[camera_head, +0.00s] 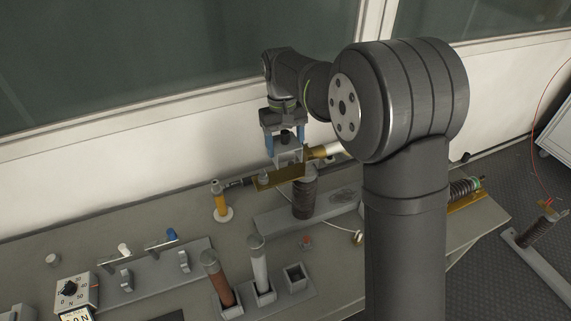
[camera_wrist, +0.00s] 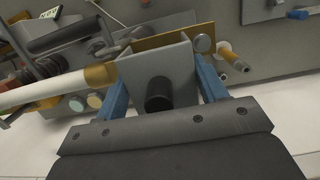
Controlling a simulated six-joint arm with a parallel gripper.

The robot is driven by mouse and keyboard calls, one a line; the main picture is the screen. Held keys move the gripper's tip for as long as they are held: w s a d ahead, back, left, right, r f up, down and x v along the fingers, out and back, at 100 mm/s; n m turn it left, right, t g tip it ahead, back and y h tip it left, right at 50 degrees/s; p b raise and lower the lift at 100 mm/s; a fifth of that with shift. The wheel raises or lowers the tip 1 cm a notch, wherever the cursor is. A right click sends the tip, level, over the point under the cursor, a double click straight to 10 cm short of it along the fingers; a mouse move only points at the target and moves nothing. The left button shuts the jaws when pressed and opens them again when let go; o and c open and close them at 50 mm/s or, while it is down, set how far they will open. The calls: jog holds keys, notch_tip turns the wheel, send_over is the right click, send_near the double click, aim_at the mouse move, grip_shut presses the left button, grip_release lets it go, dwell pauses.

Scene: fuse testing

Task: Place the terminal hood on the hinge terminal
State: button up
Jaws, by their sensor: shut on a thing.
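My gripper (camera_head: 285,149) is above the brass plate at the top of the brown ribbed insulator. Its blue fingers are shut on the grey terminal hood (camera_head: 289,156), one on each side. The hood also shows in the wrist view (camera_wrist: 147,68), with a black knob facing the camera. The brass plate of the hinge terminal (camera_head: 272,179) lies just below the hood; whether they touch is unclear. The insulator (camera_head: 304,199) stands upright under it. A white fuse tube with a brass end (camera_wrist: 50,88) lies next to the hood, partly hidden by my arm in the head view.
A brown tube (camera_head: 216,277) and a white tube (camera_head: 260,266) stand in holders at the front, beside an empty square holder (camera_head: 295,274). A yellow-handled probe (camera_head: 221,204) stands left of the plate. A dial box (camera_head: 76,291) is at far left.

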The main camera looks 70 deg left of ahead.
aim_at(283, 132)
jog(key=shift+f, duration=3.1)
jog(key=shift+f, duration=0.1)
jog(key=o, duration=0.7)
jog(key=r, duration=0.4)
jog(key=a+r, duration=0.1)
jog(key=r, duration=0.7)
jog(key=shift+a, duration=0.4)
